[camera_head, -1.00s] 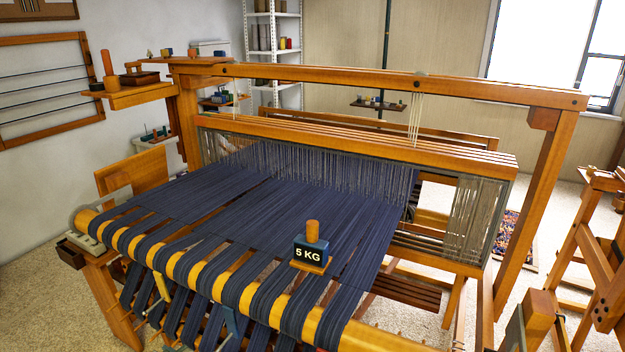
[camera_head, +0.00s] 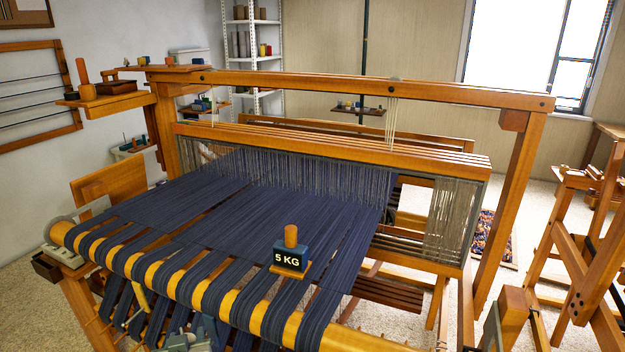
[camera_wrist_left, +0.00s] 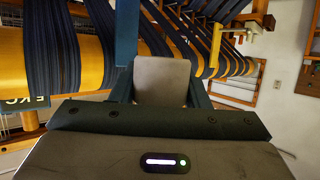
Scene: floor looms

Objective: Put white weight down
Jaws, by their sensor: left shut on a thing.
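My left gripper (camera_head: 190,338) shows at the bottom edge of the head view, in front of the loom's cloth beam and among the hanging dark warp bundles. In the left wrist view its blue fingers (camera_wrist_left: 160,75) are shut on a pale grey-white block, which I take to be the white weight (camera_wrist_left: 162,82). What lies under the weight is hidden. A dark blue weight marked 5 KG (camera_head: 290,257), with a wooden knob, stands upright on the warp near the beam.
The loom's yellow beam (camera_head: 257,318) and navy warp (camera_head: 230,215) fill the middle. A yellow piece (camera_head: 137,302) hangs left of my gripper. A wooden side shelf (camera_head: 110,104) holds small items at the upper left. Bare floor (camera_head: 30,300) shows at the lower left.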

